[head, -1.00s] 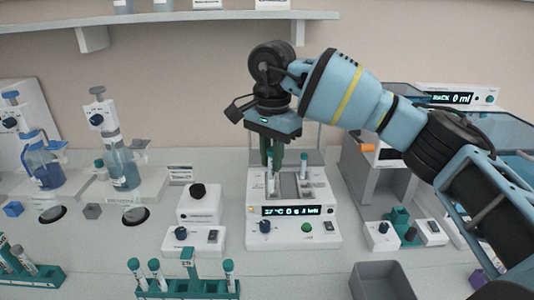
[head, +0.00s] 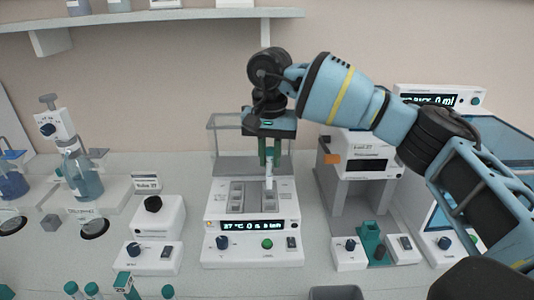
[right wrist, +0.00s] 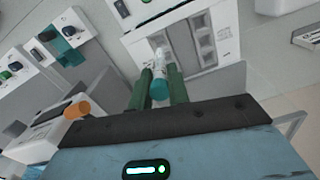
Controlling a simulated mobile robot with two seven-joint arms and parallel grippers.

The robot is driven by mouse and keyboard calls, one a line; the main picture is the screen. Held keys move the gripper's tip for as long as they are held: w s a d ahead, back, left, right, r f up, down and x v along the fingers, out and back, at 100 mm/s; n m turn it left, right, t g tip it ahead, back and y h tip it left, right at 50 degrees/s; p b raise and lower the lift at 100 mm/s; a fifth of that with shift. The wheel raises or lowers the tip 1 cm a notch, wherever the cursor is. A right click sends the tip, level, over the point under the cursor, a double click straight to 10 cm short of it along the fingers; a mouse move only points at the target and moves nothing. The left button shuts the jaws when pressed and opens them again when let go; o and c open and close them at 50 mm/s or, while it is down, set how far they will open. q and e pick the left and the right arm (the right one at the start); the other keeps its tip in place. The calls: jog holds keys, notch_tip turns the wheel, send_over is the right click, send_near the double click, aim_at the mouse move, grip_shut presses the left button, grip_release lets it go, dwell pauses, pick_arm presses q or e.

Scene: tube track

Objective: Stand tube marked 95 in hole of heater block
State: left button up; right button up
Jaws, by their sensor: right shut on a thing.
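The heater block (head: 253,226) is a white unit with a lit display, two knobs and grey wells (head: 237,196) on top; a clear lid stands raised behind. My right gripper (head: 269,160) is above its right half, pointing down, with green fingers shut on a tube (head: 269,180). The tube is upright, clear-bodied, and its teal cap (right wrist: 160,90) shows between the fingers in the right wrist view. Its lower end is close to the block's top; I cannot tell whether it is inside a hole. Its marking is not legible. My left gripper is out of view.
A tube rack (head: 125,284) with teal-capped tubes is cut off at the front left. A grey bin (head: 335,293) is at the front. A volumeter (head: 368,155) stands right of the block, small control boxes (head: 150,257) to the left. A shelf (head: 150,18) crosses above.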

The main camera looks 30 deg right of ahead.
aim_at(270, 188)
jog(key=shift+d, duration=0.2)
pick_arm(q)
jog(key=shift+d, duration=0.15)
